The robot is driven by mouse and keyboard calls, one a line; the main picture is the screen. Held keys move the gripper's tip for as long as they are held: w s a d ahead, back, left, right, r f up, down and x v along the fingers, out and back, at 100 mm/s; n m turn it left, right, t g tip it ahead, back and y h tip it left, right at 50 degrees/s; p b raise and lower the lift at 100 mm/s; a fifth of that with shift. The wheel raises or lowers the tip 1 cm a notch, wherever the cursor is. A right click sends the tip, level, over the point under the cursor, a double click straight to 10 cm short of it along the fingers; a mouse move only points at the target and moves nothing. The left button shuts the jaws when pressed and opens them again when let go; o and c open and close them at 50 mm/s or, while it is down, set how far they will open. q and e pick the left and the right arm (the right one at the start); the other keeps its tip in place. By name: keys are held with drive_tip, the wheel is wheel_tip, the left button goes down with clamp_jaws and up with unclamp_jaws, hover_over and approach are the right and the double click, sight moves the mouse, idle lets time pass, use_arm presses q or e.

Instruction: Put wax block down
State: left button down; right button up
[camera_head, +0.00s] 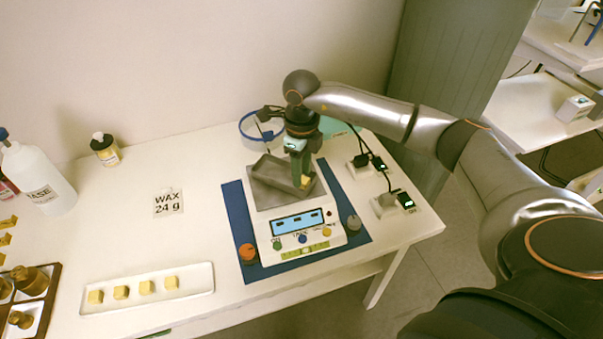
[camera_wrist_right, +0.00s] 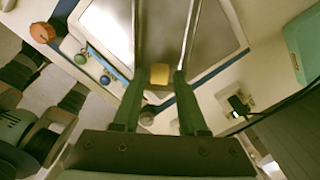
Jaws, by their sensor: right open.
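A small yellow wax block (camera_head: 305,181) sits in the grey metal pan (camera_head: 263,188) of the white scale (camera_head: 300,232), near the pan's right side. My right gripper (camera_head: 300,170) is over the right part of the pan, pointing down, and partly hides it. In the right wrist view the wax block (camera_wrist_right: 159,75) shows between the two separated fingers, with a gap on each side. The fingers are open. The scale's blue display is lit, but I cannot read it. My left gripper is not in view.
A white tray (camera_head: 195,294) with several wax blocks lies at the front left. A "WAX 24 g" card (camera_head: 168,203) lies behind it. Orange (camera_head: 247,253) and grey (camera_head: 354,222) knobs flank the scale on a blue mat (camera_head: 231,200). Bottles stand at the left. Plugs lie to the right.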

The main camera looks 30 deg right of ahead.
wheel_tip(320, 180, up, 11)
idle(0.3)
drive_tip(key=shift+f, duration=0.15)
idle(0.3)
